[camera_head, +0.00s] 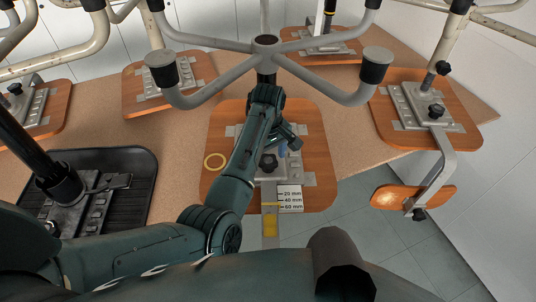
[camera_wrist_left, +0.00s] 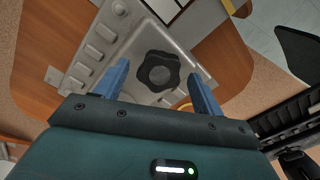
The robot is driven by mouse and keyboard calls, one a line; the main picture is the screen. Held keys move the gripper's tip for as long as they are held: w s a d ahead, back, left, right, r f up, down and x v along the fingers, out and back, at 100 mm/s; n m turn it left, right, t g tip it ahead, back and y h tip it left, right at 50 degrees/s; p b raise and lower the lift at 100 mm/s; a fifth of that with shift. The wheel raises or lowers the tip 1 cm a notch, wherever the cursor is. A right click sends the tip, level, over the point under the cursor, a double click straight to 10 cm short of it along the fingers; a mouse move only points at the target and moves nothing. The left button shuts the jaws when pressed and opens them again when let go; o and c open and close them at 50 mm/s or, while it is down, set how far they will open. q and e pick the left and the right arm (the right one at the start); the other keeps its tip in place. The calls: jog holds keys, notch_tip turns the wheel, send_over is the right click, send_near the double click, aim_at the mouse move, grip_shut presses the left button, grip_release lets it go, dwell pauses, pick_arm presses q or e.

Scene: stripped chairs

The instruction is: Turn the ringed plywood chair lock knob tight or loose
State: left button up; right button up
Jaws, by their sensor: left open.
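The black lobed lock knob (camera_head: 268,163) is on that plate, partly beside my arm. In the left wrist view the knob (camera_wrist_left: 158,72) shows whole, ahead of and between my blue fingertips. My left gripper (camera_head: 284,147) is open above the plate; its fingers appear apart from the knob. Whether the knob is tight or loose cannot be told. My right gripper is out of view.
A scale label (camera_head: 290,199) and a yellow-marked metal bar (camera_head: 270,224) are at the seat's near edge. Other upturned plywood seats (camera_head: 455,115) stand around, and a black seat (camera_head: 130,165) is at left. Grey chair legs (camera_head: 210,42) spread above. Bare tabletop (camera_head: 358,160) lies right of the ringed seat.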

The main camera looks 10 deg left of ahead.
pick_arm(q)
jog(key=shift+c, duration=0.6)
jog(key=c, duration=0.9)
jog(key=shift+m, duration=0.3)
jog(key=m, duration=0.9)
jog(key=shift+m, duration=2.2)
jog(key=shift+w+r, duration=0.1)
